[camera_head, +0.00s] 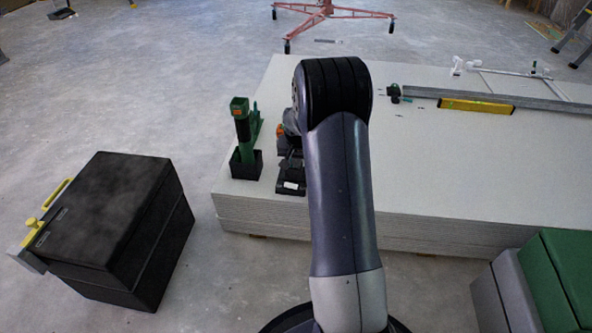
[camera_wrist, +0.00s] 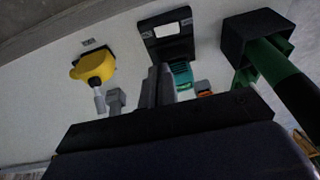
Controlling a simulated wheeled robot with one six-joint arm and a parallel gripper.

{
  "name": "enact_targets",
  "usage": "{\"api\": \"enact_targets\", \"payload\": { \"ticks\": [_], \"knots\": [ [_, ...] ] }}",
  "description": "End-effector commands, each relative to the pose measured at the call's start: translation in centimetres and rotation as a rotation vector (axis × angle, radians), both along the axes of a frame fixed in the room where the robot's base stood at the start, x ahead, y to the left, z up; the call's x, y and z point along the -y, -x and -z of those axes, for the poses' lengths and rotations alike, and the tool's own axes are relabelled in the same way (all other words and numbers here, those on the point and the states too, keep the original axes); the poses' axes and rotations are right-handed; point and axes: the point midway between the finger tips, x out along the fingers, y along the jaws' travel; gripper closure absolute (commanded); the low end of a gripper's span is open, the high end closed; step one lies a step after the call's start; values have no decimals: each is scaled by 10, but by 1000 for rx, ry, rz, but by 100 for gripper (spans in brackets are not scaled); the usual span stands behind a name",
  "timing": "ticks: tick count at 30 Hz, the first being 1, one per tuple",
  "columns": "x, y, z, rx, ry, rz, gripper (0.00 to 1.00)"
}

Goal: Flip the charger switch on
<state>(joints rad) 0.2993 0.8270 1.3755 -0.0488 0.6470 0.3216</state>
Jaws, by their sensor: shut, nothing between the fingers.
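The charger (camera_head: 291,186) is a low black unit with a white patch, near the left front corner of the panel stack, partly hidden by my arm. In the wrist view the black charger (camera_wrist: 168,38) shows at top centre with its white patch. A switch on it cannot be made out. My gripper (camera_wrist: 159,76) is shut and empty, with its fingertips pointing toward the charger; whether they touch it cannot be told. A teal and dark part (camera_wrist: 182,75) shows just beside the fingertips.
A yellow object (camera_wrist: 93,67) lies left of my fingers in the wrist view. A yellow level (camera_head: 476,105) lies on the panel stack (camera_head: 480,180). A black box (camera_head: 110,220) stands left.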

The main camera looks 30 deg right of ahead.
Motion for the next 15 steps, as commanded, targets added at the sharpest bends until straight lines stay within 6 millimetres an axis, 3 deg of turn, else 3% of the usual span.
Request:
{"api": "enact_targets", "payload": {
  "ticks": [9,15],
  "knots": [
    [8,-17,69,-2,0,0,100],
    [8,-24,104,-1,0,-1,100]
  ]
}}
